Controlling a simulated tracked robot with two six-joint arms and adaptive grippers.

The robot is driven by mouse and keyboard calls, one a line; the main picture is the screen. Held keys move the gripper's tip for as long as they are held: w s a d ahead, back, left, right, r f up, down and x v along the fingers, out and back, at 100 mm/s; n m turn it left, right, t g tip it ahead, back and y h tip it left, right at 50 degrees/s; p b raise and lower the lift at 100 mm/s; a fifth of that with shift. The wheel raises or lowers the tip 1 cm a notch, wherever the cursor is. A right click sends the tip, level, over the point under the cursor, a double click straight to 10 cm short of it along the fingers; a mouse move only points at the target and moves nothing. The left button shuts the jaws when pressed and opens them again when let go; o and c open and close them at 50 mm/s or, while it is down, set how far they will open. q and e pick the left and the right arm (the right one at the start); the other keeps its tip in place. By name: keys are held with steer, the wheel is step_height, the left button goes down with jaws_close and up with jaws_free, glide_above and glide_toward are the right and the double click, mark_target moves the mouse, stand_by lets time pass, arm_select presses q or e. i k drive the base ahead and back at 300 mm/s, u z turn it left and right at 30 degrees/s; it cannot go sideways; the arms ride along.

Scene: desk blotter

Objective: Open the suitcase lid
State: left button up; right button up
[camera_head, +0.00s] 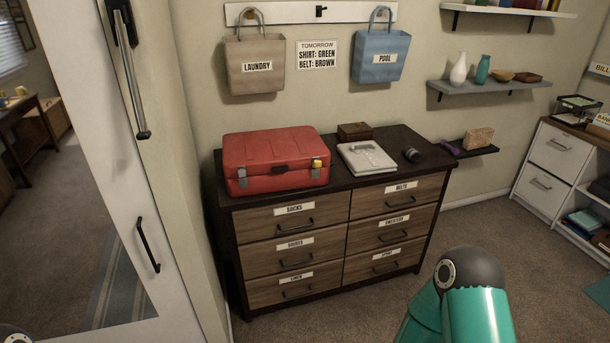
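A red suitcase (276,158) lies flat on the left part of the dresser top (335,188). Its lid is shut. Its front shows a dark handle, a grey latch at the left and a yellow item near the right front corner. Neither gripper can be seen. A teal arm link of mine with a dark joint shows at the bottom right, well short of the dresser. A small dark piece at the bottom left corner may be part of my other arm.
A white scale-like item (366,158), a brown box (355,131) and a dark cylinder (412,155) sit right of the suitcase. Laundry (256,65) and pool (380,57) bags hang above. A white door (115,150) stands at the left. Carpet in front is clear.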

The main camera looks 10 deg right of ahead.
mark_target(269, 151)
steer(key=u, duration=0.15)
steer(key=i, duration=0.9)
steer(key=z, duration=0.2)
steer(key=k, duration=0.75)
steer(key=u, duration=0.25)
steer(key=i, duration=0.75)
steer(key=z, duration=0.1)
